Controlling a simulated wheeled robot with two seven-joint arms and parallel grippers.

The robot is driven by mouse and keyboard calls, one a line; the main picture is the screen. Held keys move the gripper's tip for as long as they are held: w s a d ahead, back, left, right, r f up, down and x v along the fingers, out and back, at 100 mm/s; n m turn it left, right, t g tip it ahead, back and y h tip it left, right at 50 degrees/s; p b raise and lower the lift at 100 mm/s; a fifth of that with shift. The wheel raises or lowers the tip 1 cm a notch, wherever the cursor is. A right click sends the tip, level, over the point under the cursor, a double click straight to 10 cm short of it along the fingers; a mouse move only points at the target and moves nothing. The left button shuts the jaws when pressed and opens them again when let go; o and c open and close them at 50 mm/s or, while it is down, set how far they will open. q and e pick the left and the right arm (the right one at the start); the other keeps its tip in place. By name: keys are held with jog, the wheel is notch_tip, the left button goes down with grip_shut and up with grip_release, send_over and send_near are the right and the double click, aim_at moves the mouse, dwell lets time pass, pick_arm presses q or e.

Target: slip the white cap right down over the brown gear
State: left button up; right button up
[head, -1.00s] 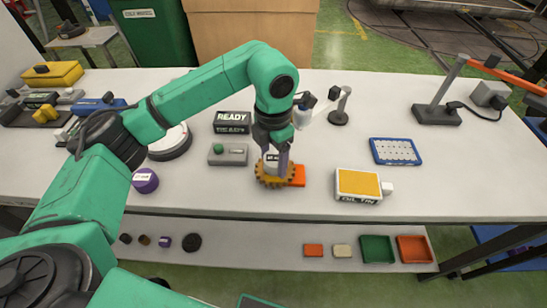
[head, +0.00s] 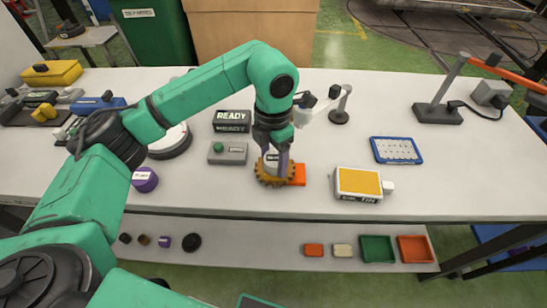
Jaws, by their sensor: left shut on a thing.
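The brown gear (head: 275,180) lies on the white table, with teeth showing around its front edge. The white cap (head: 271,160) is between the fingers of my left gripper (head: 272,164), over the middle of the gear. My left gripper is shut on the cap and points straight down. The fingers hide much of the cap, so I cannot tell how far down over the gear it sits. My right gripper is not in view.
An orange block (head: 298,174) lies right beside the gear. A yellow-topped tin (head: 359,183) stands to the right, a grey box with a green button (head: 228,153) to the left, and a READY sign (head: 232,121) behind. The table front is clear.

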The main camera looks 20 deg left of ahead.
pick_arm(q)
jog(key=o, duration=1.3)
jog(key=shift+o, duration=0.2)
